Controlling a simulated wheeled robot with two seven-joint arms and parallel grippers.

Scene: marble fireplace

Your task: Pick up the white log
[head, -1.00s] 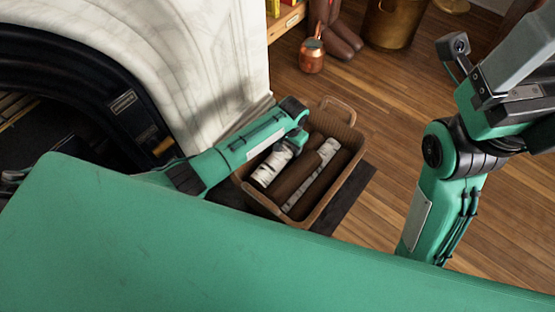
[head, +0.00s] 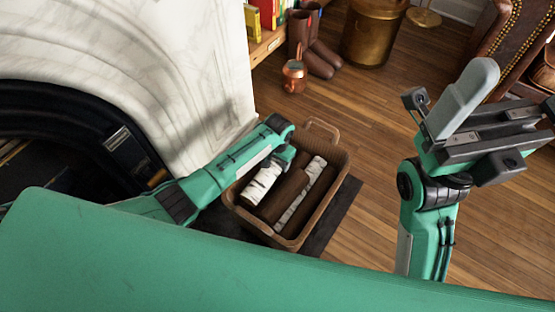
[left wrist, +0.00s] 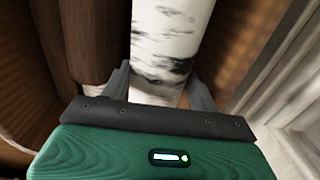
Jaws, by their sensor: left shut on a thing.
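A white birch log (head: 262,184) with dark marks lies at the left side of a brown wicker basket (head: 331,188). My left gripper (head: 277,163) reaches into the basket from the left and is shut on this log near its far end. In the left wrist view, the log (left wrist: 170,40) passes between the two grey fingers of the gripper (left wrist: 160,86). I cannot tell whether the log is clear of the basket floor. My right gripper (head: 483,128) is raised at the right, away from the basket; its finger opening is unclear.
A brown log (head: 282,196) and a second white log (head: 301,193) lie beside it in the basket. The basket stands on a dark mat (head: 335,216) near the marble fireplace (head: 205,95). A copper can (head: 294,77) and boots (head: 317,60) stand behind. Wooden floor right of the basket is clear.

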